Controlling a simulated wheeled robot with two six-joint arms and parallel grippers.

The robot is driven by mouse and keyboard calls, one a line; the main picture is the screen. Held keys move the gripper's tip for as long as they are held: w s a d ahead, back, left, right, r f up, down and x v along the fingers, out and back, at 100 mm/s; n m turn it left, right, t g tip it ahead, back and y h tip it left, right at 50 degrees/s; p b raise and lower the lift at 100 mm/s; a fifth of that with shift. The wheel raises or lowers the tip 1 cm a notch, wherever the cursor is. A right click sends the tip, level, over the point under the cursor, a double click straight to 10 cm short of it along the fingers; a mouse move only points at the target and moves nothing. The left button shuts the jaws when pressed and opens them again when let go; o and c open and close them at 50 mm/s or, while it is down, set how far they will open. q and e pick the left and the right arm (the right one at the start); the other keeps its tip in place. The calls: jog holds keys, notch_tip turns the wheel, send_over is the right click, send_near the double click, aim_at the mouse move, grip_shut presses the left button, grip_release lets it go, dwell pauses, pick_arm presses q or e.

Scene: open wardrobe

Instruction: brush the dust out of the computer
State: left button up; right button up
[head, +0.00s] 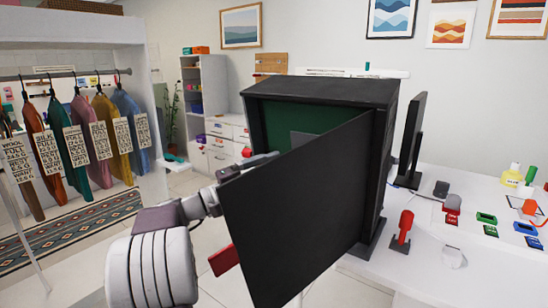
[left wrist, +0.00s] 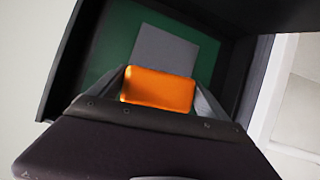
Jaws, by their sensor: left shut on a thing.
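The computer is a black case (head: 322,92) on the white table, with its large black side panel (head: 300,205) swung open toward me. A green board (head: 295,118) and a grey block (left wrist: 163,52) show inside. My left gripper (head: 256,162) is at the open left side of the case, partly hidden behind the panel. In the left wrist view its jaws (left wrist: 158,82) are shut on an orange block-like thing (left wrist: 158,90), perhaps the brush's handle. It points at the case's inside. Bristles and dust cannot be made out. My right gripper is not in view.
A black monitor (head: 411,140) stands right of the case. A red tool (head: 403,230) stands upright on the table (head: 470,195), with several small coloured items further right. A clothes rail (head: 60,75) is at left. A red piece (head: 224,260) shows below the panel.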

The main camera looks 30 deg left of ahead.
pick_arm(q)
jog(key=shift+w+r+n+p, duration=0.2)
jog(key=shift+r+n+p, duration=0.1)
jog(key=shift+n+p, duration=0.25)
jog(key=shift+w+n+t, duration=0.2)
jog(key=shift+n+t, duration=0.05)
jog(key=shift+t, duration=0.15)
jog(key=shift+w+f+n, duration=0.1)
jog(key=shift+f+n, duration=0.05)
jog(key=shift+n, duration=0.15)
jog(key=shift+w, duration=0.1)
jog(key=shift+w+d+r+p, duration=0.1)
jog(key=shift+w+r+p, duration=0.15)
jog(key=shift+w+p, duration=0.55)
jog(key=shift+w+a+r+p, duration=0.1)
jog(key=shift+w+r+p, duration=0.15)
jog(key=shift+w+p, duration=0.55)
jog(key=shift+w+d+r+p, duration=0.1)
jog(key=shift+w+r+p, duration=0.25)
jog(key=shift+w, duration=0.8)
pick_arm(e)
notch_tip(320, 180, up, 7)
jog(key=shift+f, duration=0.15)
